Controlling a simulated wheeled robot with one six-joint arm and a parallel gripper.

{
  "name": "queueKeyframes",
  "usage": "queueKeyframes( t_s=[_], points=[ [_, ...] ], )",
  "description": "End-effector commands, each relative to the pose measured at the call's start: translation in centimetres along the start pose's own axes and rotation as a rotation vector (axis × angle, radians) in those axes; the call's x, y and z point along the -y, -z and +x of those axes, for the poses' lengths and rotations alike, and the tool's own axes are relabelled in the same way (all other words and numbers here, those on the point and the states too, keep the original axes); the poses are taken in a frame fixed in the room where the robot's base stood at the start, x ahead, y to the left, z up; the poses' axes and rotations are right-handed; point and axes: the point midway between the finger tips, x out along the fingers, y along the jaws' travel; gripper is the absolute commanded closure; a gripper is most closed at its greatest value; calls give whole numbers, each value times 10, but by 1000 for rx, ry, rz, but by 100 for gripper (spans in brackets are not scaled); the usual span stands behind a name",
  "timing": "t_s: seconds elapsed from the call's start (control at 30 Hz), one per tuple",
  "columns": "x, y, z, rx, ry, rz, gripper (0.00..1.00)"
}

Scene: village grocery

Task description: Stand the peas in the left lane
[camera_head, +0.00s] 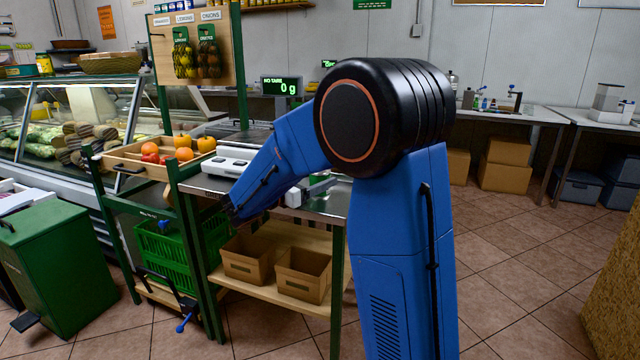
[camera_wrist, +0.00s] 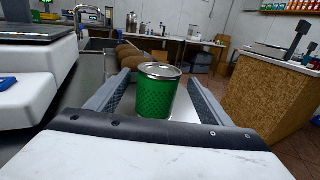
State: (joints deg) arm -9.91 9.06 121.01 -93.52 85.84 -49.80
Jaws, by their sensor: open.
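The peas seem to be the green can (camera_wrist: 157,97) with a silver lid, upright in the wrist view on a grey metal surface (camera_wrist: 185,106). My gripper (camera_wrist: 153,92) is open, with one finger on each side of the can. I cannot tell whether either finger touches it. I cannot identify the left lane in either view.
A white device (camera_head: 235,160) stands on the worktop, beside a wooden tray of peppers (camera_head: 140,157). A scale display (camera_head: 281,86) rises behind. Cardboard bins (camera_head: 303,275) and a green crate (camera_head: 165,255) sit below. Open tiled floor (camera_head: 500,240) lies to the right.

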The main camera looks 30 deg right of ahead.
Motion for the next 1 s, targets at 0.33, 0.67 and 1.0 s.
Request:
queueKeyframes(
  t_s=[0.33, 0.67, 1.0],
  points=[
    [0, 0, 18, -1, 2, 0, 27],
    [-3, 0, 58, 0, 2, 0, 27],
    [-3, 0, 61, 0, 0, 0, 46]
  ],
)
